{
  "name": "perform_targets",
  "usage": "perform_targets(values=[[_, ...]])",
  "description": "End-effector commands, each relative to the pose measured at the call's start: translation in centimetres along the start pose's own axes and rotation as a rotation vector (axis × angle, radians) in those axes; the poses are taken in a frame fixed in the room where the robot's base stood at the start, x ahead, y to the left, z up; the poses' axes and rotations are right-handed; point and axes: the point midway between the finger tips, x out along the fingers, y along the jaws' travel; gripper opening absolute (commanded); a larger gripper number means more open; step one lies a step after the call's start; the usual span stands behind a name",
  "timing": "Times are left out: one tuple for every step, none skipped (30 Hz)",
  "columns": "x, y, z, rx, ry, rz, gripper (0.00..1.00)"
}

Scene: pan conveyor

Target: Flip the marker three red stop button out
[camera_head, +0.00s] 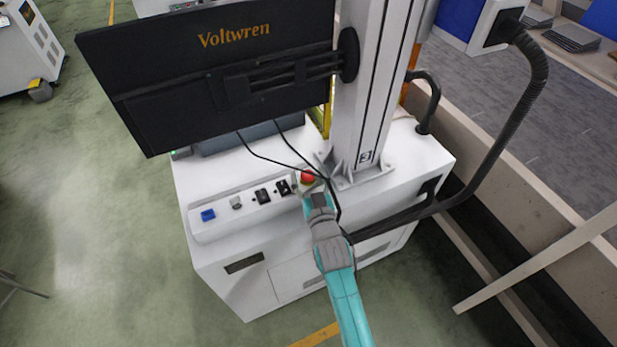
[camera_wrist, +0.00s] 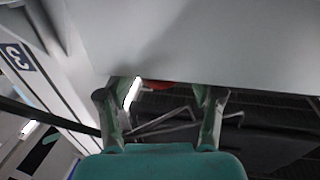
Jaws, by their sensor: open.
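The red stop button (camera_head: 308,177) stands at the right end of the white panel, by the foot of the column that bears the marker "3" (camera_head: 365,156). Part of its red cap (camera_wrist: 158,85) shows in the wrist view, between the two fingers and partly cut off by a pale surface. My gripper (camera_head: 314,192) is at the near side of the button. In the wrist view its two fingers (camera_wrist: 161,95) are spread apart with nothing held between them. I cannot tell whether the fingers touch the button. The marker also shows in the wrist view (camera_wrist: 17,57).
The white cabinet (camera_head: 238,286) carries a blue button (camera_head: 208,215) and several other controls left of the red one. A black Voltwren monitor (camera_head: 215,75) hangs above. Thin black cables pass close to my gripper. Open floor (camera_head: 110,230) lies at the left.

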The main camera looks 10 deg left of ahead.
Motion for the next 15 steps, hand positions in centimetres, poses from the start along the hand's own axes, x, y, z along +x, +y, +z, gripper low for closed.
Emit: perform_targets(values=[[0.0, 0.0, 0.0, 0.0, 0.0, 0.0, 0.66], [-0.01, 0.0, 0.0, 0.0, 0.0, 0.0, 0.66], [-0.01, 0.0, 0.0, 0.0, 0.0, 0.0, 0.66], [-0.01, 0.0, 0.0, 0.0, 0.0, 0.0, 0.66], [-0.02, 0.0, 0.0, 0.0, 0.0, 0.0, 0.63], [-0.02, 0.0, 0.0, 0.0, 0.0, 0.0, 0.53], [-0.02, 0.0, 0.0, 0.0, 0.0, 0.0, 0.46], [-0.02, 0.0, 0.0, 0.0, 0.0, 0.0, 0.38], [-0.03, 0.0, 0.0, 0.0, 0.0, 0.0, 0.28], [-0.03, 0.0, 0.0, 0.0, 0.0, 0.0, 0.21], [-0.03, 0.0, 0.0, 0.0, 0.0, 0.0, 0.13], [-0.03, 0.0, -0.01, 0.0, 0.0, 0.0, 0.03], [-0.03, 0.0, -0.01, 0.0, 0.0, 0.0, 0.0], [-0.03, 0.0, -0.01, 0.0, 0.0, 0.0, 0.0], [-0.02, 0.0, -0.01, 0.0, 0.0, 0.0, 0.0]])
